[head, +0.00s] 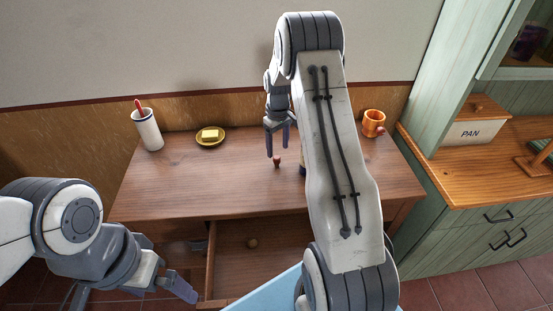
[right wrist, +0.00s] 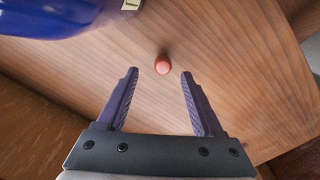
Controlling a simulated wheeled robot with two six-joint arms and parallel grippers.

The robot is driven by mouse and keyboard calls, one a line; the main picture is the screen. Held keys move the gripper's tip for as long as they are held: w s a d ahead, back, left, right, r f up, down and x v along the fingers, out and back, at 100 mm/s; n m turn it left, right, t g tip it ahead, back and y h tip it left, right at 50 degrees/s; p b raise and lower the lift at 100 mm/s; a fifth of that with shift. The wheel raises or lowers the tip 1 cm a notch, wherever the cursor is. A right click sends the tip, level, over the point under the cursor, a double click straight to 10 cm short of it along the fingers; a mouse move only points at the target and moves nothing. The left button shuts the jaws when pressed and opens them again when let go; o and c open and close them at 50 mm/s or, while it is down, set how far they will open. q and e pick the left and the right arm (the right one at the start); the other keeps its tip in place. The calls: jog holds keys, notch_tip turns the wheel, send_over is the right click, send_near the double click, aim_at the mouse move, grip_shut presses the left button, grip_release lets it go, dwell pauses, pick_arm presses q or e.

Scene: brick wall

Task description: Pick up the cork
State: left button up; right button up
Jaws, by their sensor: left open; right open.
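A small reddish-brown cork (head: 277,162) stands on the wooden table. In the right wrist view the cork (right wrist: 162,64) shows as a rounded reddish piece near the middle, just ahead of the fingertips and roughly centred between them. My right gripper (head: 277,141) is open and empty, pointing down above the cork; its two fingers also show in the right wrist view (right wrist: 160,74). They do not appear to touch the cork. My left gripper (head: 135,294) is open and low at the left, in front of the table, away from the cork.
A blue rounded object (right wrist: 60,15) is close to the cork, mostly hidden by my arm in the head view. A white cup (head: 148,132), a yellow plate (head: 201,144) and an orange mug (head: 373,122) stand along the back.

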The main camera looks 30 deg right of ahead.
aim_at(277, 157)
jog(key=shift+a+f+p, duration=0.1)
jog(key=shift+f+p, duration=0.2)
jog(key=shift+f, duration=0.05)
notch_tip(277, 157, down, 4)
jog(key=shift+a+r+p, duration=0.1)
jog(key=shift+r+p, duration=0.1)
jog(key=shift+p, duration=0.65)
jog(key=shift+f, duration=0.45)
grip_shut()
